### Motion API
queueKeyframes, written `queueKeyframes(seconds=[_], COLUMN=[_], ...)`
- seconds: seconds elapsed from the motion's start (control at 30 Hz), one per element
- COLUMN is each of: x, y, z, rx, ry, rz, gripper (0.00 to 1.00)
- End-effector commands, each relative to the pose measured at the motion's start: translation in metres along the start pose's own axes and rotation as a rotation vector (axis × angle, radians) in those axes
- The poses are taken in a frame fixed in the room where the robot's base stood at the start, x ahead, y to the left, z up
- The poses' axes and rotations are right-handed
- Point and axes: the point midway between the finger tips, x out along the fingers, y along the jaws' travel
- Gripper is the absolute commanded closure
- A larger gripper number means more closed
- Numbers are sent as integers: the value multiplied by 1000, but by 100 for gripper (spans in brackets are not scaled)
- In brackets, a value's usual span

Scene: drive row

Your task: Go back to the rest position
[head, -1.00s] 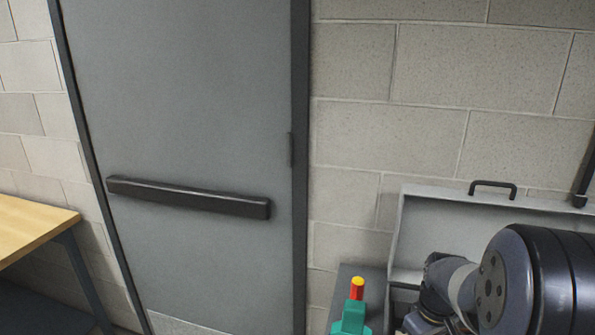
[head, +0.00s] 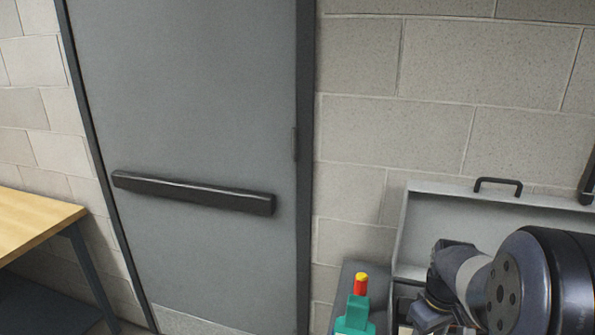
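My arm shows at the lower right of the head view, a dark rounded joint with a grey link folded behind it. The fingertips of my gripper do not show, so I cannot see whether it holds anything. Left of my arm, a teal bottle (head: 355,317) with a red and yellow cap stands at the bottom edge of the view. Its lower part is cut off.
A grey door (head: 200,110) with a dark push bar (head: 195,193) is ahead. An open grey case (head: 437,235) with a black handle (head: 498,186) stands against the block wall behind my arm. A wooden table (head: 35,222) is at the left.

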Motion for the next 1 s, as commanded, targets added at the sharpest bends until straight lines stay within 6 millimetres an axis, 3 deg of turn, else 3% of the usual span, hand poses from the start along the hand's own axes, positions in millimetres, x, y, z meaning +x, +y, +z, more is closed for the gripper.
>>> queueKeyframes(seconds=[0.33,0.4,0.87,1.0], x=[-72,-50,43,40], y=[0,-1,-1,0], z=[-1,1,1,0], rx=[0,0,1,113], ry=[5,-6,-6,-1], rz=[4,-5,-5,0], gripper=[51,51,51,51])
